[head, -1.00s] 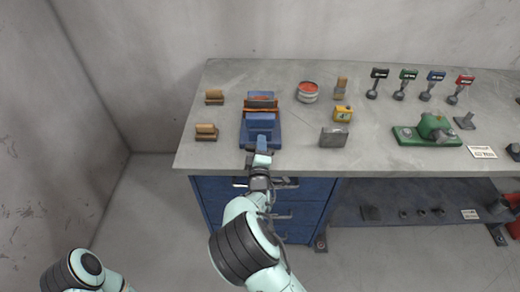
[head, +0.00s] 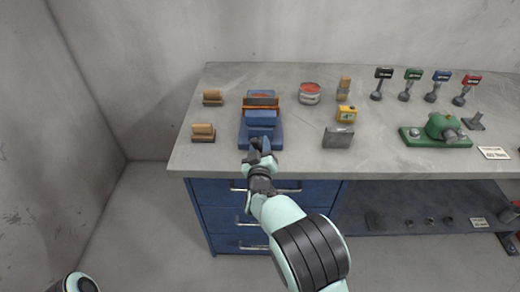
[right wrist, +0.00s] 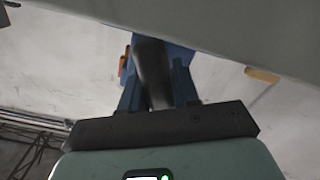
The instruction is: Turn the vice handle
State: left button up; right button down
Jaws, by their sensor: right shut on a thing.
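The blue vice (head: 262,132) with orange-brown jaw faces stands at the front left of the workbench. My right gripper (head: 259,147) is at the vice's front end, near the bench edge. In the right wrist view, its two blue fingers (right wrist: 155,88) are shut on a dark rounded bar, the vice handle (right wrist: 151,70). In the head view the gripper mostly hides the handle. Only a bit of my left arm shows at the lower left; its gripper is out of the picture.
The grey workbench (head: 300,165) has blue drawers with handles below. Wooden blocks (head: 203,132) lie left of the vice. A round tin (head: 309,93), a yellow box (head: 346,114), a grey metal block (head: 338,137) and a green device (head: 440,130) stand to the right.

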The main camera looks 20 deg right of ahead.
jog(key=shift+m+b, duration=0.35)
jog(key=shift+m, duration=0.35)
jog(key=c, duration=0.9)
grip_release()
jog(key=v, duration=1.3)
jog(key=shift+s, duration=0.25)
